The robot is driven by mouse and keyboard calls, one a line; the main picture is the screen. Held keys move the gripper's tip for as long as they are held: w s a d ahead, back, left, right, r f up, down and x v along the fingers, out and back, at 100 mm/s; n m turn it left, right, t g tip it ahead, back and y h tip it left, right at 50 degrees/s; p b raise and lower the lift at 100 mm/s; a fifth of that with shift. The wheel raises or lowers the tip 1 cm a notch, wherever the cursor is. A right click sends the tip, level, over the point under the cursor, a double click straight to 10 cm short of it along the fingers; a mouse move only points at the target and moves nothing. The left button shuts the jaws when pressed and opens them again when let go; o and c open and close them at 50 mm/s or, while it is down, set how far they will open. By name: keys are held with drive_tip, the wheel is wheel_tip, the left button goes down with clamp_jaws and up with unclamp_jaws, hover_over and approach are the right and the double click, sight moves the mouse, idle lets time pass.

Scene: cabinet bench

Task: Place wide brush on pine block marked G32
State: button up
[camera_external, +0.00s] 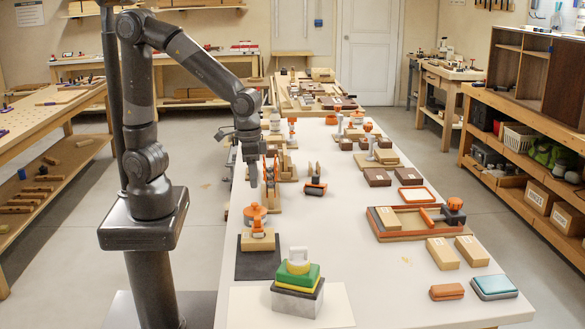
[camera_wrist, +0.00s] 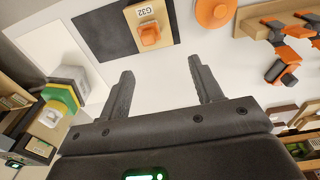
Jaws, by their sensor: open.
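The pine block marked G32 (camera_wrist: 131,15) lies on a dark mat (camera_wrist: 95,35) in the wrist view. A small orange piece (camera_wrist: 149,34) sits on it. In the external view, the pine block (camera_external: 258,243) is on the dark mat at the table's near left. An object with a dark base, orange band and upright wooden part (camera_external: 316,187) stands right of my gripper; it looks like the wide brush, but I cannot be sure. My gripper (camera_wrist: 161,68) is open and empty above the white table; it also shows in the external view (camera_external: 254,184), pointing down.
A round orange object (camera_wrist: 215,12) is beside the mat. A green and yellow stack on a grey block (camera_external: 297,290) stands at the near edge. Orange clamp-like tools (camera_wrist: 283,65) stand close by. A wooden tray (camera_external: 390,234) is at the right.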

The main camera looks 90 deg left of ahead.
drive_tip(key=s+a+r+t, duration=0.4)
drive_tip(key=s+a+r, duration=0.7)
drive_tip(key=a, duration=0.2)
drive_tip(key=shift+r+t, duration=0.4)
idle(0.5)
